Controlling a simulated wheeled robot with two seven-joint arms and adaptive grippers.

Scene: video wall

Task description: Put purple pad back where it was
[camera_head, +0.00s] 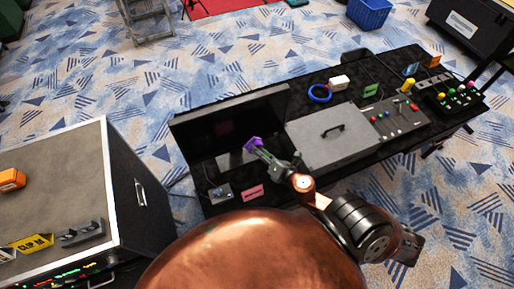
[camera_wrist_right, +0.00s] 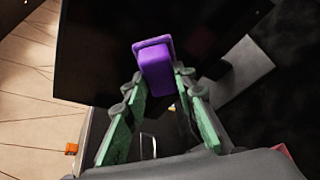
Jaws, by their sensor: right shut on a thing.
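The purple pad (camera_head: 252,144) is a small block with a wider flange at one end. It is held in front of a dark monitor (camera_head: 275,97), above the black table. In the right wrist view the pad (camera_wrist_right: 156,62) sits between the fingertips of my right gripper (camera_wrist_right: 160,82), its flanged end pointing away. My right gripper (camera_head: 258,149) is shut on it in the head view, its arm coming from the lower right. My left gripper is not in view. I cannot tell a marked spot for the pad.
A grey case (camera_head: 335,135) and a control panel (camera_head: 391,118) stand right of the monitor. A small device (camera_head: 219,192) and a pink card (camera_head: 252,192) lie below it. A blue ring (camera_head: 319,93), a white box (camera_head: 339,82) and small cards are behind. A large case (camera_head: 70,165) stands left.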

